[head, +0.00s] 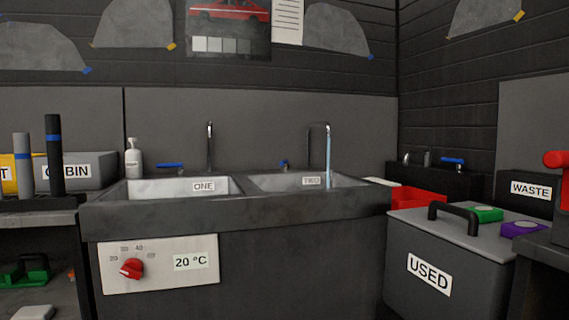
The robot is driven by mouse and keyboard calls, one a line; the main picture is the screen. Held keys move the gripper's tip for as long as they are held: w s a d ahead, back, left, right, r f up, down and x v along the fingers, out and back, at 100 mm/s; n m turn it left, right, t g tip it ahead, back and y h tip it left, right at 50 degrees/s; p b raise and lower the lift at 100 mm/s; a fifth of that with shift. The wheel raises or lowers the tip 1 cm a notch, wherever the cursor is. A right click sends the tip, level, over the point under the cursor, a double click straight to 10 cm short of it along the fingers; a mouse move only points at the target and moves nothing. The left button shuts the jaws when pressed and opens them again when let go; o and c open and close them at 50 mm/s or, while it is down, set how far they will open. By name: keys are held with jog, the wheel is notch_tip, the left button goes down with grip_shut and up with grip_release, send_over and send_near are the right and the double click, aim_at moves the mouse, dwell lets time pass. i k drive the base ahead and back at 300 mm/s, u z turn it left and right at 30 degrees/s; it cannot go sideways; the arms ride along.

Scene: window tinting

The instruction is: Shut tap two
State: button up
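Tap two (321,127) is a dark, arched spout at the back of the right basin. A pale blue stream of water (329,160) runs from it into the basin labelled TWO (272,182). A small blue-topped handle (284,164) stands left of this spout and looks nearly end-on. Tap one (210,146) stands behind the basin labelled ONE (150,188), with no water seen from it. Its blue lever (171,165) lies sideways to the left. My gripper is not in view.
A dial panel (205,247) reading 20 °C, with a red knob (132,268), is on the sink front. A USED bin (400,270) stands right. Another small tap with a blue lever (453,160) is behind it. A soap bottle (133,160) stands at the sink's back left.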

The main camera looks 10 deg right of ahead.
aim_at(286, 166)
jog(key=u, duration=0.05)
jog(key=i, duration=1.25)
